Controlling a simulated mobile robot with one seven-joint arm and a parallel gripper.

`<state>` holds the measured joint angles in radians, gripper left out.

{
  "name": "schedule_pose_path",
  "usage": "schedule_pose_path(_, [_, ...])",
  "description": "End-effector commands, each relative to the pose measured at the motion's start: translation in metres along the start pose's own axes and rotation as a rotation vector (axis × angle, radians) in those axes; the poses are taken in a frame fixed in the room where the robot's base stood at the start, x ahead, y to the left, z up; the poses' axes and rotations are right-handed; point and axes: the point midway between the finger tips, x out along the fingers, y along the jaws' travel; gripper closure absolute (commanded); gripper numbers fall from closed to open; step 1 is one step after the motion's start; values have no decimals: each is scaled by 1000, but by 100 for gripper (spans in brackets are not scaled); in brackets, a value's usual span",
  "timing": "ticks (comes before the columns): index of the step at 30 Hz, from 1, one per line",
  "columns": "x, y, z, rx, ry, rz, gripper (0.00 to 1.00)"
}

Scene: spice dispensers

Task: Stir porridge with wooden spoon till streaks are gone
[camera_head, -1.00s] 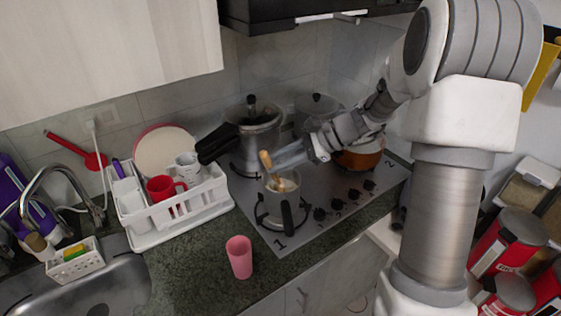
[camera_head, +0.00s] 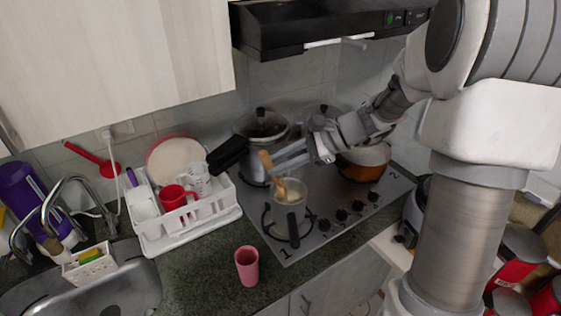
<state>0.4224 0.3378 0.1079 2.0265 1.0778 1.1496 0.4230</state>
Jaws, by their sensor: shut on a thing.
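A small saucepan (camera_head: 298,193) with a dark handle pointing toward the front sits on the front-left burner of the hob. A wooden spoon (camera_head: 266,160) stands tilted, with its upper end above the pan and its lower part at the pan's left side. My gripper (camera_head: 274,163) reaches in from the right and is shut on the spoon's handle above the pan. The porridge is too small and partly hidden by the pan and spoon, so I cannot tell its streaks.
A pressure cooker (camera_head: 262,128) and an orange-brown pot (camera_head: 364,163) stand on the hob (camera_head: 334,222) behind and right. A white dish rack (camera_head: 190,222) stands left. A pink cup (camera_head: 247,266) stands on the counter in front. A black hood (camera_head: 290,30) hangs above.

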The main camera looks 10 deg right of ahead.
Motion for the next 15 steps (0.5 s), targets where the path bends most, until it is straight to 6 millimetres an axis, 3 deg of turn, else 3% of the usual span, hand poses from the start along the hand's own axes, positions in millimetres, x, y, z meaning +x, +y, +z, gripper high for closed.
schedule_pose_path(15, [-7,-5,9,-2,1,-1,100])
